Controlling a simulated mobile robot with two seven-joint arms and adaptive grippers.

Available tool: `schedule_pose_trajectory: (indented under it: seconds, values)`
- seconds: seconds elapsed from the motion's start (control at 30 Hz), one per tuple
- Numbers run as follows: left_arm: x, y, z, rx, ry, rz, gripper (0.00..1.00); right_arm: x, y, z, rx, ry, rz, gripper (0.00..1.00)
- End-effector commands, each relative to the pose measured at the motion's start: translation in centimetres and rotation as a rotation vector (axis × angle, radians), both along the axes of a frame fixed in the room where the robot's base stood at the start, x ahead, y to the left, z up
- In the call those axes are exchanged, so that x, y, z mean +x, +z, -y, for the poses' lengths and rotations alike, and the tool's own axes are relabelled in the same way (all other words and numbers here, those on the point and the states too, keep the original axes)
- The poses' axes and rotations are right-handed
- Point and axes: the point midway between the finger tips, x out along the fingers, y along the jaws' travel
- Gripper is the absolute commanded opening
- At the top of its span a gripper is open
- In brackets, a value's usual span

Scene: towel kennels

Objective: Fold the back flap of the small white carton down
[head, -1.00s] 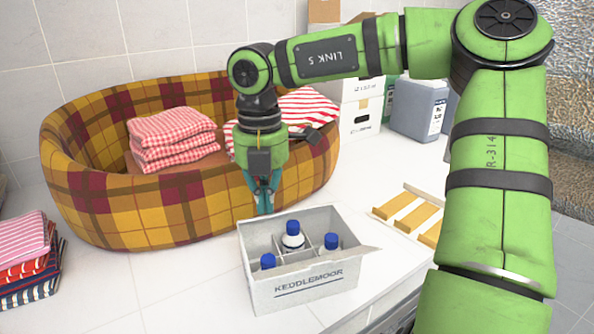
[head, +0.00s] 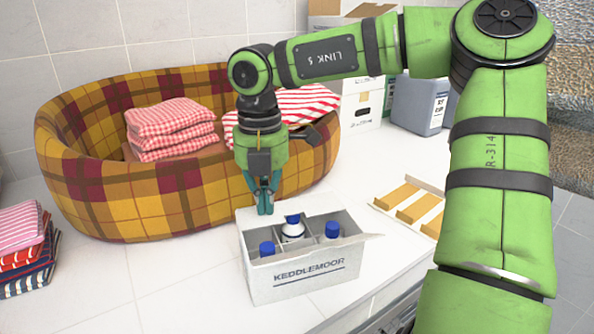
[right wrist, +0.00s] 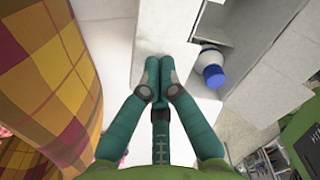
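The small white carton (head: 305,281), lettered KEDDLEMOOR, stands on the white counter with its top open. Dividers and bottles with blue caps (head: 332,230) show inside. A flap (head: 362,240) sticks out at its right end. My right gripper (head: 265,212) points down at the carton's back edge, towards its left corner, with its fingers together and nothing seen between them. In the right wrist view the fingertips (right wrist: 159,66) lie over a pale panel of the carton (right wrist: 166,28), with a bottle (right wrist: 212,68) to their right. The fingers partly hide the back flap, and whether they touch it is unclear. My left gripper is out of view.
A plaid pet bed (head: 150,205) with folded red-and-white towels (head: 170,130) stands close behind the carton. More folded towels (head: 22,250) lie at the left. A slatted wooden rack (head: 410,205) and a grey jug (head: 422,105) are at the right. The counter left of the carton is clear.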

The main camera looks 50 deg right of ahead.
Motion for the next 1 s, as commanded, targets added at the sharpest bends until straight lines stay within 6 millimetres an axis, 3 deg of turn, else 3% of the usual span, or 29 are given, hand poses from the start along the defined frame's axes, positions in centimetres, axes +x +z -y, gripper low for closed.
schedule_pose_trajectory:
  seconds: [0.8,1.0]
  values:
    - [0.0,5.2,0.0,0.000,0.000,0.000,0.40,0.0,7.7,0.0,0.000,-0.001,0.002,0.00]
    - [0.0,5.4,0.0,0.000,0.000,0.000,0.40,0.0,8.0,0.0,0.001,-0.001,0.000,0.00]
